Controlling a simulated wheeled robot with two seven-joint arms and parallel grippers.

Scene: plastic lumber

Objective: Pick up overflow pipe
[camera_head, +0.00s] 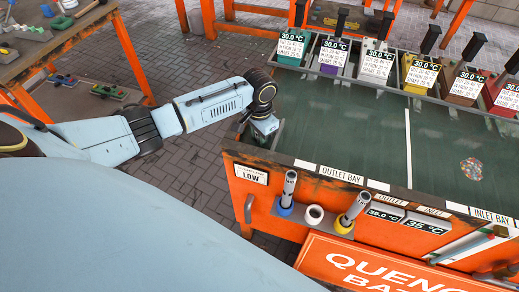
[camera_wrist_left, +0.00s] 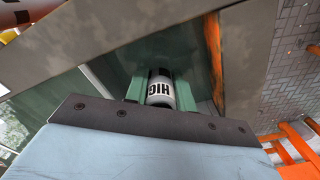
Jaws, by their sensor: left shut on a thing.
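The overflow pipe (camera_wrist_left: 161,91) shows in the left wrist view as a white cylinder with dark lettering that reads "HIG", the rest cut off. My left gripper (camera_wrist_left: 160,84) is shut on it, one green finger on each side. In the head view my left gripper (camera_head: 264,127) is at the near left corner of the tank (camera_head: 330,165), above the "LOW" plate (camera_head: 251,174). My gripper hides the pipe there, and I cannot tell how deep it sits. My right gripper is not in view.
On the tank's orange front, a blue-ringed holder (camera_head: 286,206) and a yellow-ringed holder (camera_head: 345,223) carry grey tubes; a white ring (camera_head: 314,214) is between them. Several coloured bins with labels line the far edge. An orange bench (camera_head: 70,45) stands at the left, with paved floor between.

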